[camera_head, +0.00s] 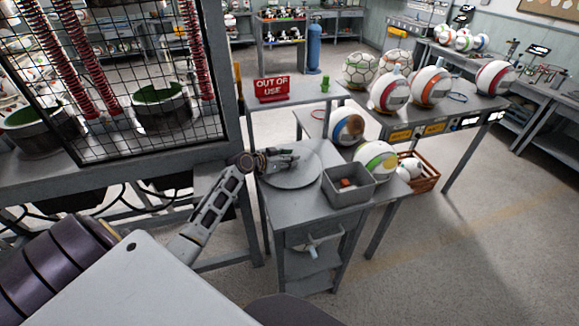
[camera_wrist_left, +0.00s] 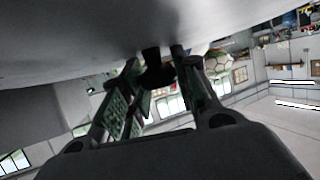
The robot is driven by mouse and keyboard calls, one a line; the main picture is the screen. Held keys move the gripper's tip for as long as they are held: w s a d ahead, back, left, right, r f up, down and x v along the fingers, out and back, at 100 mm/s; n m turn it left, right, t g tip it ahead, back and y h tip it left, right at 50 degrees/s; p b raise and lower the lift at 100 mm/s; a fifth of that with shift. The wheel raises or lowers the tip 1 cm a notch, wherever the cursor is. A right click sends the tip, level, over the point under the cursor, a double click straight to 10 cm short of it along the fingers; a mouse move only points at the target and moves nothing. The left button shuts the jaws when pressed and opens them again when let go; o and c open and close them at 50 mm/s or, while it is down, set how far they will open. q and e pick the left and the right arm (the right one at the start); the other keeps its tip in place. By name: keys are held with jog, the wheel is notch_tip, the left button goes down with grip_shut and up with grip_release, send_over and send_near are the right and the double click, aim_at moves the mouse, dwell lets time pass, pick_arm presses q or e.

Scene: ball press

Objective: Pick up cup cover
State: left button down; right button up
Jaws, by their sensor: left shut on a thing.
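The cup cover (camera_head: 303,178) is a round, flat grey disc over the small grey table in the middle of the head view. My left gripper (camera_head: 285,160) reaches in from the left above the disc and is shut on its handle at the middle. In the left wrist view the cover's broad grey face (camera_wrist_left: 80,35) fills the top, and a dark knob (camera_wrist_left: 158,72) sits between the fingers. I cannot tell whether the cover touches the table or is slightly raised. My right gripper is not in view.
A grey bin (camera_head: 348,192) stands close to the cover's right. Soccer balls (camera_head: 376,160) sit behind it. A caged press (camera_head: 110,90) with green-lined cups (camera_head: 160,107) is at left.

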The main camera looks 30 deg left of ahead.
pick_arm(q)
jog(key=shift+r, duration=0.15)
jog(key=shift+r+b, duration=0.5)
jog(key=shift+r, duration=4.45)
